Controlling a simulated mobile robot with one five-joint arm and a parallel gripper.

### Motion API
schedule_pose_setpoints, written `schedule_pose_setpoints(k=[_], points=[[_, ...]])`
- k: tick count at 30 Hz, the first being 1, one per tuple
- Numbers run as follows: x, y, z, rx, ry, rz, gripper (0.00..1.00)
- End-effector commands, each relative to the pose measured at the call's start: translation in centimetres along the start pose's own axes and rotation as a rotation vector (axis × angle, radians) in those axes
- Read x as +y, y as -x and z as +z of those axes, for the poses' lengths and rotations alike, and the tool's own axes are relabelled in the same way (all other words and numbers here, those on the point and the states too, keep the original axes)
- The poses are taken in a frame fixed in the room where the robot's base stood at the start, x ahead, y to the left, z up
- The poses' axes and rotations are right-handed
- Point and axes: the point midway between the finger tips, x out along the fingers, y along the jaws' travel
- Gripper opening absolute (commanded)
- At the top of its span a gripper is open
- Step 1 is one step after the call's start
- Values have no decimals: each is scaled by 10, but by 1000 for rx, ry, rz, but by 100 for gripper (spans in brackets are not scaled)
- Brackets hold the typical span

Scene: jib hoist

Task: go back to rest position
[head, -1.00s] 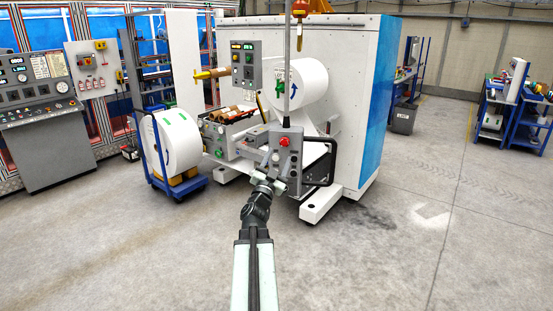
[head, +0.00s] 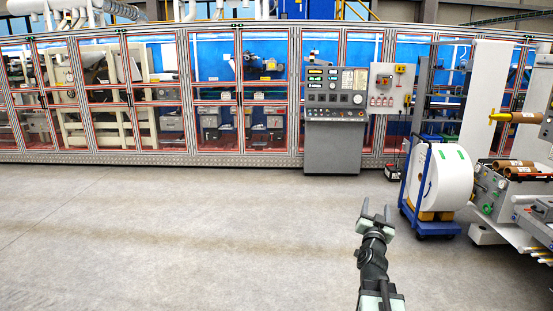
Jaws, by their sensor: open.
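My gripper (head: 376,210) shows in the head view, right of centre in the lower half. Its two fingers stand apart, point away from me and hold nothing. Bare floor lies behind it in the picture. My dark wrist and arm run down from it to the bottom edge. The gripper touches nothing that I can see.
A blue cart with a white roll (head: 450,178) stands right of my gripper. A machine with brown cores (head: 520,172) is at the right edge. A grey control console (head: 333,140) and a long glazed machine line (head: 150,100) stand behind. The floor (head: 180,240) at left is clear.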

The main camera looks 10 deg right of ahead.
Motion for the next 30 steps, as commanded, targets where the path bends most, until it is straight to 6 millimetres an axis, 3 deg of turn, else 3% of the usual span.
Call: schedule_pose_setpoints(k=[1,6,9,11,13,16,18,21,25,30], points=[[-40,7,22,-61,7,-69,56],[-161,50,100,-315,67,-299,56],[-220,95,149,-495,125,-423,56],[-248,128,179,-617,171,-490,56],[-270,173,214,-780,240,-556,56],[-271,246,260,-1062,372,-595,56],[-240,288,278,-1274,463,-549,56],[-190,330,283,-1517,554,-436,56],[-155,365,276,-1707,606,-323,56],[-147,378,272,-1772,597,-276,56]])
